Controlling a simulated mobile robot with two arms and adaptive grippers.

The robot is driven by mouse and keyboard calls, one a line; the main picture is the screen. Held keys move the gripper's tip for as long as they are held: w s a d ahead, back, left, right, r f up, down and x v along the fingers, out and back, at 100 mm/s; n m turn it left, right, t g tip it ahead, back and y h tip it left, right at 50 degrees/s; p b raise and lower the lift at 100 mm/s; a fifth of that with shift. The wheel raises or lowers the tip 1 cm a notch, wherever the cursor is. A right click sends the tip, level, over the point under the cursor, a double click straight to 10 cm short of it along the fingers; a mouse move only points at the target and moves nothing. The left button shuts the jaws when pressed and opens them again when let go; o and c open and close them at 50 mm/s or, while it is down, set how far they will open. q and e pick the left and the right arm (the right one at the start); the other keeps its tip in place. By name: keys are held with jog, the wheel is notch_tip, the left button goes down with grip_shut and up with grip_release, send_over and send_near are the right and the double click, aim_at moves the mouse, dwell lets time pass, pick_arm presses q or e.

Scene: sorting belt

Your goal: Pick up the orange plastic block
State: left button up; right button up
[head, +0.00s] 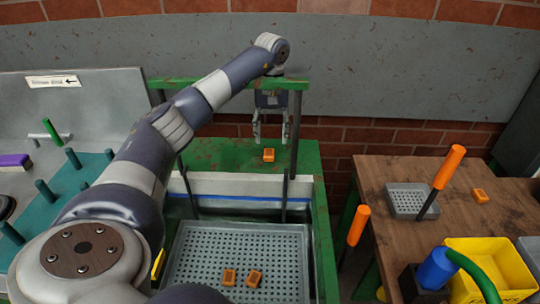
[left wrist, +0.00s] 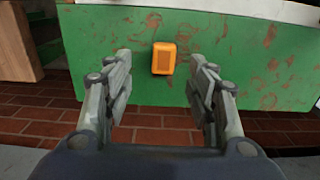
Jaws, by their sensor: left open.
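A small orange plastic block (head: 268,155) lies on the flat green surface (head: 225,152) at the far end of the belt frame. My left gripper (head: 270,138) hangs above and beside it, pointing down, with its fingers apart and nothing between them. In the left wrist view, the same block (left wrist: 164,58) lies on the scratched green surface (left wrist: 255,45), beyond and between the open fingertips (left wrist: 161,72), apart from both. My right gripper is not in view.
Two more orange blocks (head: 241,277) lie in the perforated grey tray (head: 205,240). Another orange block (head: 480,196) is on the wooden table (head: 500,215), near a small grey tray (head: 405,200), orange-handled tools and a yellow bin (head: 490,262). A green bar (head: 215,82) crosses above the belt.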

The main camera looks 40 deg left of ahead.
aim_at(269, 152)
pick_arm(q)
jog(key=shift+f, duration=0.9)
jog(key=shift+w+a+f+p, duration=0.15)
jog(key=shift+f+p, duration=0.1)
jog(key=shift+f, duration=0.65)
jog(key=shift+s+a+f+p, duration=0.1)
jog(key=shift+a+f+p, duration=0.1)
jog(key=shift+f, duration=0.7)
jog(key=shift+w+a+f+p, duration=0.15)
jog(key=shift+f+p, duration=0.1)
jog(key=shift+f, duration=0.65)
jog(key=shift+s, duration=0.1)
jog(key=c, duration=1)
